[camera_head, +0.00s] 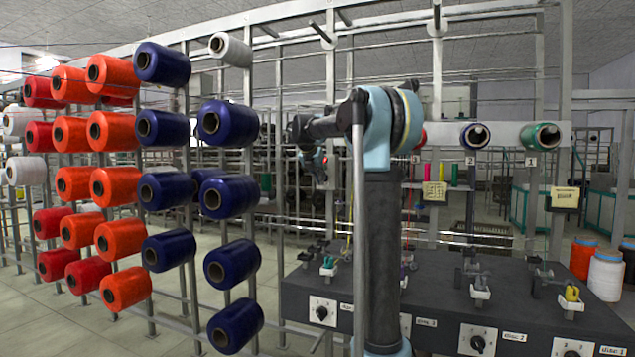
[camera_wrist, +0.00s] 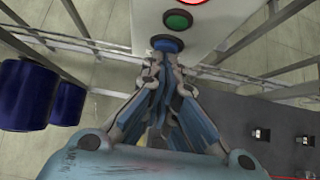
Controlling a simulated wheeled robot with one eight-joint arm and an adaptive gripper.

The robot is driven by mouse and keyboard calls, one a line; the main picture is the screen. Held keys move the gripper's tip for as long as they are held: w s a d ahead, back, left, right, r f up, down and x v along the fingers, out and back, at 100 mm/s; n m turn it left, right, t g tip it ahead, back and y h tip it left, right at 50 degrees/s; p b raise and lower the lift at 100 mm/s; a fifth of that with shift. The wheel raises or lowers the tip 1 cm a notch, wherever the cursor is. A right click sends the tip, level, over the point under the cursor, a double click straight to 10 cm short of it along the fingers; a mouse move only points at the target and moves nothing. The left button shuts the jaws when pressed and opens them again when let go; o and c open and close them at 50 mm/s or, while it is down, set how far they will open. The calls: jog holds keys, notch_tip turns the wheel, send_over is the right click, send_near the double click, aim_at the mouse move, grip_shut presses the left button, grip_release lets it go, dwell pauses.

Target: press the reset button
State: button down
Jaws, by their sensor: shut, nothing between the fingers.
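In the wrist view, a blue round button (camera_wrist: 167,43) sits on a pale control panel (camera_wrist: 212,38). A green button (camera_wrist: 179,20) is just above it, and a red one (camera_wrist: 186,2) is cut off at the top edge. No label is readable, so I cannot tell by text which is the reset button. My gripper (camera_wrist: 164,62) is shut and empty, its fingertips right at the lower edge of the blue button. I cannot tell whether they touch it. In the head view my arm hides the panel and buttons, and my fingertips do not show clearly.
A rack of orange, red and dark blue bobbins (camera_head: 228,196) stands at left in the head view. A dark winding bench (camera_head: 450,290) with white dial plates (camera_head: 477,340) runs along the lower right. Metal posts and rails surround my arm. Bare floor shows at lower left.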

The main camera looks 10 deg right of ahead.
jog(key=shift+w+d+r, duration=0.15)
jog(key=shift+w+d, duration=0.2)
jog(key=shift+w, duration=0.35)
jog(key=shift+d, duration=0.1)
jog(key=s+a+r, duration=0.6)
jog(key=s+r, duration=0.1)
jog(key=s, duration=0.2)
jog(key=shift+s, duration=0.4)
